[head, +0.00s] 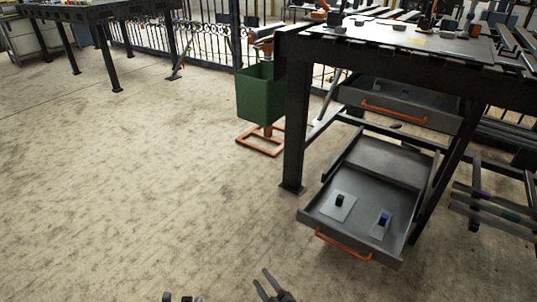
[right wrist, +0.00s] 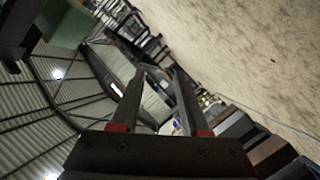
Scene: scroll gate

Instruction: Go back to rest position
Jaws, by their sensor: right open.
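My right gripper (head: 261,277) shows at the bottom edge of the head view, over the bare floor. It is open and empty. In the right wrist view its two dark fingers (right wrist: 159,72) stand apart with nothing between them. Two small dark tips (head: 180,298), probably of my left gripper, just show at the bottom edge left of it. Most of that gripper is cut off, so its opening cannot be told. Neither gripper touches anything that I can see.
A dark workbench (head: 297,120) stands at the right. Its lower drawer (head: 355,185) is pulled out, with an orange handle and two small blocks inside. A green bin (head: 258,97) stands beside it. Another table (head: 95,12) is at the far left. The floor (head: 130,180) between is clear.

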